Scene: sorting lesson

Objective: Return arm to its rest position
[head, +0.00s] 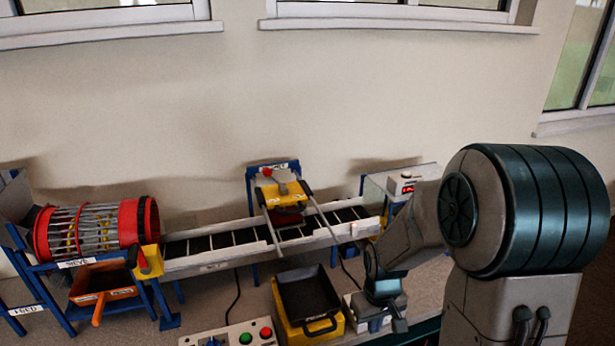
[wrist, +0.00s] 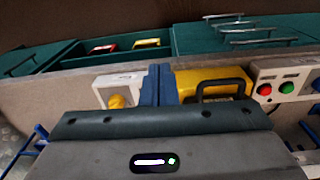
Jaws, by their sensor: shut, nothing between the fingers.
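My arm (head: 540,210) stands at the right of the head view, its large dark ribbed joint in front of the wall. It bends down to my gripper (head: 396,318), which hangs beside the black pan and the white box. In the wrist view the fingers of my gripper (wrist: 157,75) are together, blue and upright, with nothing held. They appear in front of the gap between a white box with a yellow knob (wrist: 118,92) and the yellow pan stand (wrist: 215,82). Contact with either cannot be told.
A conveyor (head: 225,250) runs from a red sieve drum (head: 85,230) to the right, under a yellow unit (head: 280,188). A black pan (head: 308,292), an orange tray (head: 103,280) and a button panel (head: 232,335) stand in front. Teal drawers (wrist: 245,35) show in the wrist view.

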